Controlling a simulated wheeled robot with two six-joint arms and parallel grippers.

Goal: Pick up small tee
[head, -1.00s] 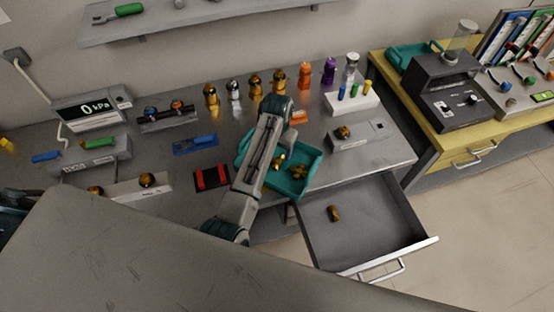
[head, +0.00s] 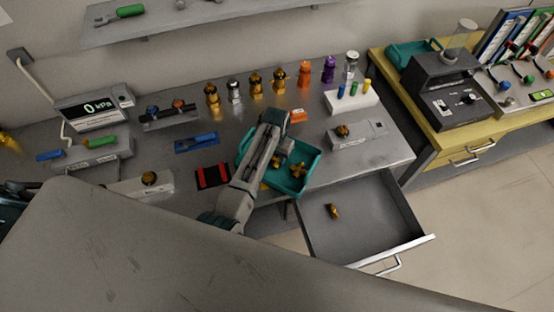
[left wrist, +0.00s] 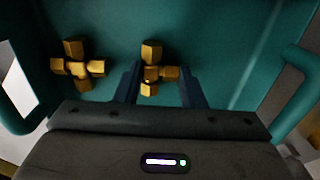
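The small tee (left wrist: 153,72), a brass-coloured fitting with three stubs, lies on the floor of a teal tray (left wrist: 225,40). My left gripper (left wrist: 159,70) is open, with one dark finger on each side of the tee. A gap shows between the tee and the fingers, and I see no grip on it. A brass cross fitting (left wrist: 78,66) lies to the left in the same tray. In the head view, the tray (head: 312,160) sits near the bench's front edge under my left arm, which hides much of the gripper. My right gripper is not in view.
An open drawer (head: 385,245) below the bench holds another brass fitting (head: 333,211). A grey block with a fitting (head: 350,138) stands right of the tray. A red and black holder (head: 213,176) lies to its left.

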